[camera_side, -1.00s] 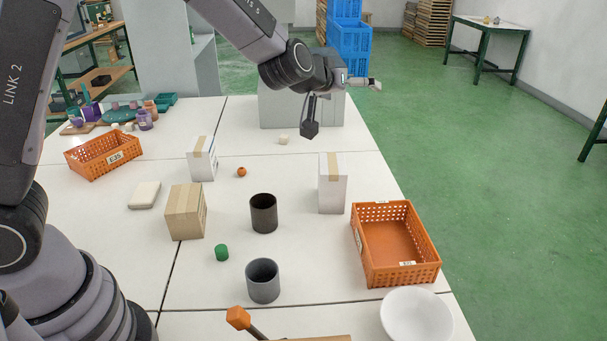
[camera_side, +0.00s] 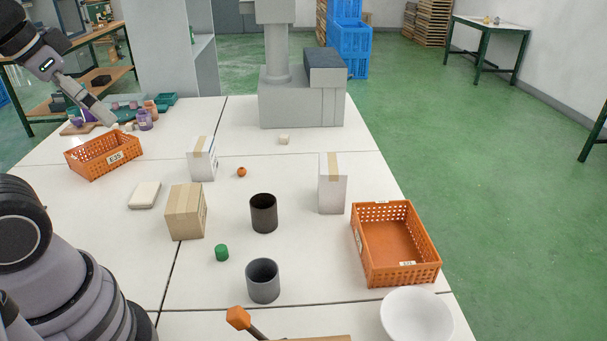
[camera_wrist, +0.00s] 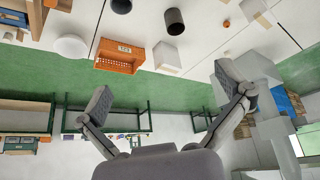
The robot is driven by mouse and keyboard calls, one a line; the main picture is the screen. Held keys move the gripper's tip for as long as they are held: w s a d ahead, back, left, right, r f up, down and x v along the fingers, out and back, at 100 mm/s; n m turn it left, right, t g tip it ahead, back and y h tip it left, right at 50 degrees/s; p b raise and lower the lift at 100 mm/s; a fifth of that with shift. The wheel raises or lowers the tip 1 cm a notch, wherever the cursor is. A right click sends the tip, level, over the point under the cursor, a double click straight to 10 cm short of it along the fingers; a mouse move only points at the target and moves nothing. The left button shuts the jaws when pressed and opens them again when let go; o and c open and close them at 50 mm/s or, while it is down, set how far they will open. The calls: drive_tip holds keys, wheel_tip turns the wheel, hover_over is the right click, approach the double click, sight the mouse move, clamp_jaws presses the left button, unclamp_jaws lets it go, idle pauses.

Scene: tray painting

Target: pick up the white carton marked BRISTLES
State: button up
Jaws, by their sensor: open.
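Two white cartons with tan tape stand upright on the white table. One white carton (camera_side: 333,190) is right of centre, beside an orange crate; the other white carton (camera_side: 203,164) is farther back and left. No BRISTLES lettering is readable on either. In the wrist view, the carton by the crate (camera_wrist: 167,58) and the other carton (camera_wrist: 253,10) appear near the top edge. My gripper (camera_side: 107,118) is at the far left, above the back of the table, away from both cartons. In the wrist view my gripper (camera_wrist: 164,84) has its fingers wide apart, with nothing between them.
An orange crate (camera_side: 434,272) and a white bowl (camera_side: 417,317) are at right. Another orange crate (camera_side: 88,167) is at left, near several paint items.

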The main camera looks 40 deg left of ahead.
drive_tip(key=shift+w, duration=0.1)
idle(0.3)
drive_tip(key=w+a+f+m+g+y, duration=0.25)
drive_tip(key=w+m+y, duration=0.3)
drive_tip(key=w, duration=0.55)
drive_tip(key=w+a+f+m+g+y, duration=0.1)
drive_tip(key=w+a+m+y, duration=0.4)
drive_tip(key=w, duration=0.6)
drive_tip(key=m+t+y, duration=0.1)
drive_tip(key=m+t, duration=1)
drive_tip(key=m, duration=0.6)
hover_over(334, 184)
drive_tip(key=s+d, duration=0.2)
drive_tip(key=s, duration=0.1)
wheel_tip(334, 184, down, 21)
drive_tip(key=shift+m+t, duration=0.25)
drive_tip(key=shift+t, duration=0.1)
wheel_tip(334, 184, down, 8)
drive_tip(key=shift+d+f, duration=0.1)
drive_tip(key=shift+f, duration=0.1)
drive_tip(key=x, duration=0.7)
drive_tip(key=shift+w+a, duration=0.2)
drive_tip(key=shift+w, duration=0.05)
